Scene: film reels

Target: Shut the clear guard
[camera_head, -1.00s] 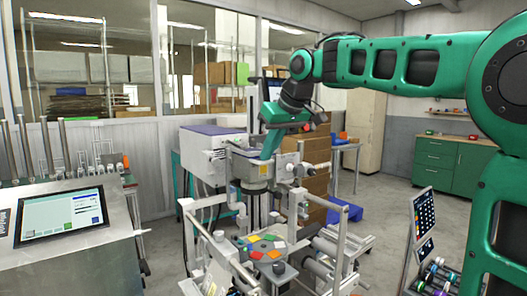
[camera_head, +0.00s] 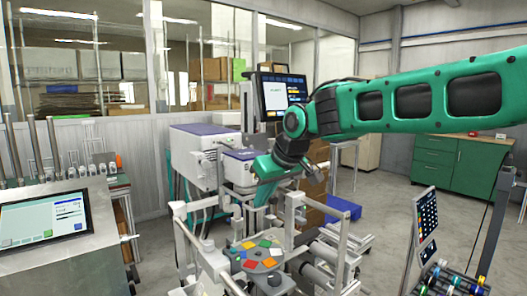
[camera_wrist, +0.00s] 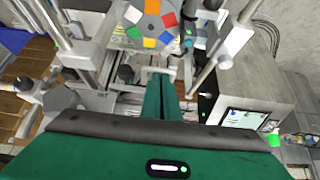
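The clear guard is hard to make out; its transparent panel cannot be told apart from the machine frame (camera_head: 343,250). A pale U-shaped handle (camera_wrist: 158,71) shows in the wrist view just beyond my fingertips; I cannot tell whether it belongs to the guard or whether the fingers touch it. My gripper (camera_head: 260,204) is over the machine in the head view, pointing down behind the disc with coloured patches (camera_head: 258,257). In the wrist view my gripper (camera_wrist: 161,82) has its two green fingers side by side with only a thin dark line between them.
A steel console with a screen (camera_head: 42,221) stands at the left. A white box-shaped unit (camera_head: 198,150) and a monitor (camera_head: 281,97) are behind the machine. A tilted control panel (camera_head: 426,225) stands at the right. Open floor lies toward the green cabinet (camera_head: 455,165).

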